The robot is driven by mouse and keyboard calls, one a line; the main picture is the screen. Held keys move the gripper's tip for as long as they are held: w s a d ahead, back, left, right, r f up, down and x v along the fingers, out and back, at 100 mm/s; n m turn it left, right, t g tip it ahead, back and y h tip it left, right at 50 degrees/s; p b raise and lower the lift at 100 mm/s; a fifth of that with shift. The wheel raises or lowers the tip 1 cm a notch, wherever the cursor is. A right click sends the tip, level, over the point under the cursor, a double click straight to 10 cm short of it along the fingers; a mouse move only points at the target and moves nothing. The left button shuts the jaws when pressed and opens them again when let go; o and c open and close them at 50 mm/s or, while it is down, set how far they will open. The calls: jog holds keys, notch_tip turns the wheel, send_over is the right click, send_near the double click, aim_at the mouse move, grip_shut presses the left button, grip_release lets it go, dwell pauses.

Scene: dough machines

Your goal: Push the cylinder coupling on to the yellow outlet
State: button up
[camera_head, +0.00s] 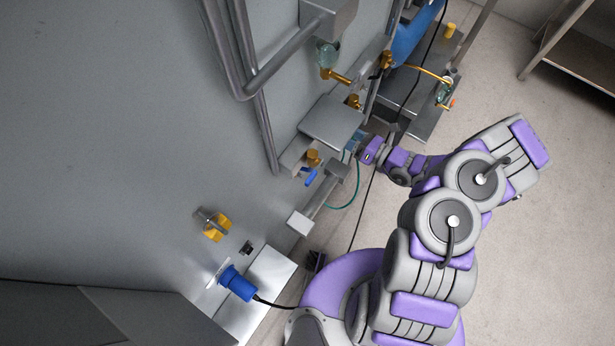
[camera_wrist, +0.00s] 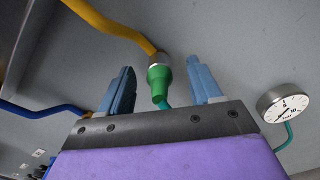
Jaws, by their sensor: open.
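In the wrist view a green tapered cylinder coupling (camera_wrist: 160,82) is between the two blue fingers of my gripper (camera_wrist: 162,84). The fingers are open, with a visible gap on each side of it. The yellow outlet pipe (camera_wrist: 112,27) comes down from the upper left and ends in a silver collar (camera_wrist: 158,60). The coupling's wide end meets this collar in the picture; I cannot tell how firmly it is seated. A green hose (camera_wrist: 166,104) shows below the coupling. In the head view my gripper (camera_head: 354,144) is close to the machine, and the coupling is hidden there.
A round white gauge (camera_wrist: 284,103) is right of my gripper, with a green hose. A blue pipe (camera_wrist: 40,113) is at left. In the head view a grey box (camera_head: 332,121), a blue-handled valve (camera_head: 310,177) and a blue plug (camera_head: 237,283) line the machine.

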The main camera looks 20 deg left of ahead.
jog(key=shift+p+v, duration=0.5)
jog(key=shift+v, duration=0.45)
jog(key=shift+s+d, duration=0.1)
jog(key=shift+d, duration=0.25)
jog(key=shift+s+d+p, duration=0.2)
jog(key=shift+d+p, duration=0.25)
jog(key=p+v, duration=0.3)
jog(key=v, duration=1.4)
jog(key=shift+d, duration=0.2)
